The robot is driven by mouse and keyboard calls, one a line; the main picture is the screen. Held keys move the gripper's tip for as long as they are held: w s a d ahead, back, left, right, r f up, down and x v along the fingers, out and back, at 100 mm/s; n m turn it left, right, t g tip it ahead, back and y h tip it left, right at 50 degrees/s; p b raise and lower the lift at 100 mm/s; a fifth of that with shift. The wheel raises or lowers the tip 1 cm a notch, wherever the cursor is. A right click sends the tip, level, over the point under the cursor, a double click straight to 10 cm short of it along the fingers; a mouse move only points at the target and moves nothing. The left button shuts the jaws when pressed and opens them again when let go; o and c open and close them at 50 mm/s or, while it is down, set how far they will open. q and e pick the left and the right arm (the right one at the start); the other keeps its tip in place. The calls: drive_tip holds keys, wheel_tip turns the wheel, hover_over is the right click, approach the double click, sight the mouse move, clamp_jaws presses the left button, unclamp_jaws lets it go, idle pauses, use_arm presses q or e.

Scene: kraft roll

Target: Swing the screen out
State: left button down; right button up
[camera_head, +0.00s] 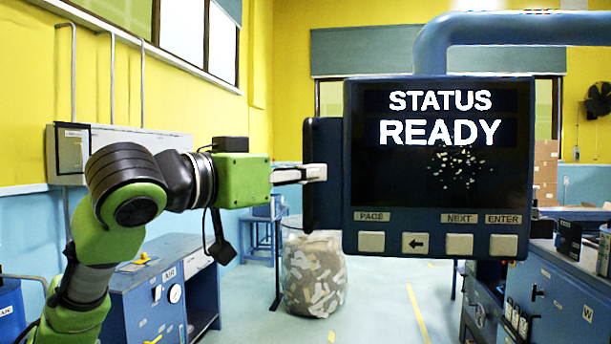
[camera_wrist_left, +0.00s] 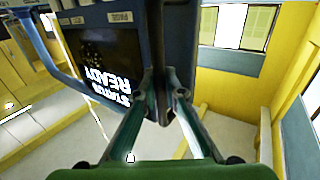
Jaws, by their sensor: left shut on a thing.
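The screen (camera_head: 437,165) is a dark panel in a blue-grey housing, hung from a thick blue arm pipe (camera_head: 520,28). It reads "STATUS READY" and has a row of buttons (camera_head: 459,244) below. A dark vertical handle (camera_head: 322,205) stands along its left edge. My left gripper (camera_head: 318,172) comes in from the left and is shut on the handle. In the left wrist view, the fingers of my left gripper (camera_wrist_left: 163,92) meet on the handle, and the screen (camera_wrist_left: 100,50) shows tilted beside them. My right gripper is in neither view.
A blue cabinet (camera_head: 150,290) with a gauge stands at lower left. A clear bin (camera_head: 314,275) of scraps stands on the floor behind the screen. A blue workbench (camera_head: 560,290) with items is at right. Open floor lies between.

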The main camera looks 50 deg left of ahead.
use_arm(q)
drive_tip(key=c, duration=2.5)
unclamp_jaws()
drive_tip(key=shift+d+f, duration=0.2)
drive_tip(key=shift+d, duration=0.1)
drive_tip(key=shift+c, duration=0.2)
drive_tip(key=o, duration=0.4)
drive_tip(key=shift+s+d, duration=0.1)
drive_tip(key=shift+s, duration=0.1)
drive_tip(key=shift+o, duration=0.2)
drive_tip(key=s, duration=1.2)
drive_tip(key=shift+s+d+r, duration=0.15)
drive_tip(key=shift+d+r, duration=0.05)
drive_tip(key=shift+d, duration=0.2)
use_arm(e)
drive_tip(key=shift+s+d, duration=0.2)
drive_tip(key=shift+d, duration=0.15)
